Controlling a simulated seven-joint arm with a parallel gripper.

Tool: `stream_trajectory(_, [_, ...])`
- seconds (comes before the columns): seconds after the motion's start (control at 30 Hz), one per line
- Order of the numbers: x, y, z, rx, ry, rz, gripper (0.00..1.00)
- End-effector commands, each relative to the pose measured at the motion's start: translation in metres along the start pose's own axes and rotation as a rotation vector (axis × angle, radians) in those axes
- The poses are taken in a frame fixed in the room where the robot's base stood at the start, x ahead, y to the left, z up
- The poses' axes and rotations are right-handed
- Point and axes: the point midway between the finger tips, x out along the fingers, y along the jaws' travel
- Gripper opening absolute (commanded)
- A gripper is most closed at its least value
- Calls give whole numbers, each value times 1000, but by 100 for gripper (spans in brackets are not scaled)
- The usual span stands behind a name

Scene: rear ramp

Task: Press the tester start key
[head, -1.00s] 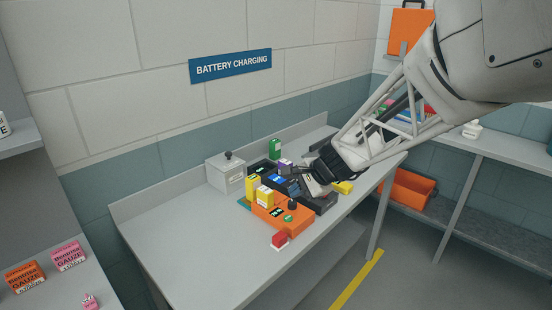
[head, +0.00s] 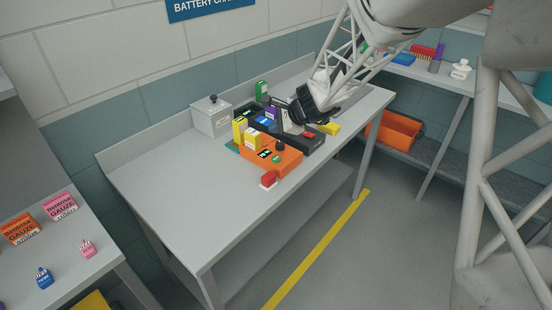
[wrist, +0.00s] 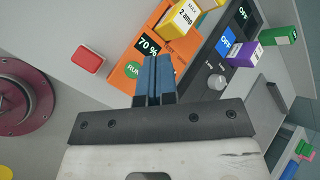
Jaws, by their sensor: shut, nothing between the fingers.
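The orange tester (head: 285,163) lies on the grey bench. In the wrist view the tester (wrist: 122,82) has a dark display reading 70 % (wrist: 148,46) and a green round key marked RUN (wrist: 133,69). The green key also shows in the head view (head: 277,159). My gripper (wrist: 154,62) is shut and empty, its blue fingers pointing at the tester beside the RUN key. They partly cover the tester's face, and I cannot tell the gap to it. In the head view my gripper (head: 284,106) is above the black charger, its fingertips small and unclear.
The black charger (head: 315,147) with OFF displays adjoins the tester. Yellow packs (head: 252,139), a purple pack (wrist: 245,52) and a green pack (head: 262,91) stand around them. A red block (head: 268,180) lies in front. A grey box (head: 211,119) stands behind left. The bench's left part is clear.

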Motion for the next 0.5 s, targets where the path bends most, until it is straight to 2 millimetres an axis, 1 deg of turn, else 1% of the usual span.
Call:
stream_trajectory(0.27, [3,2,-2,-1,0,1,0])
stream_trajectory(0.5, [13,10,-10,0,1,1,0])
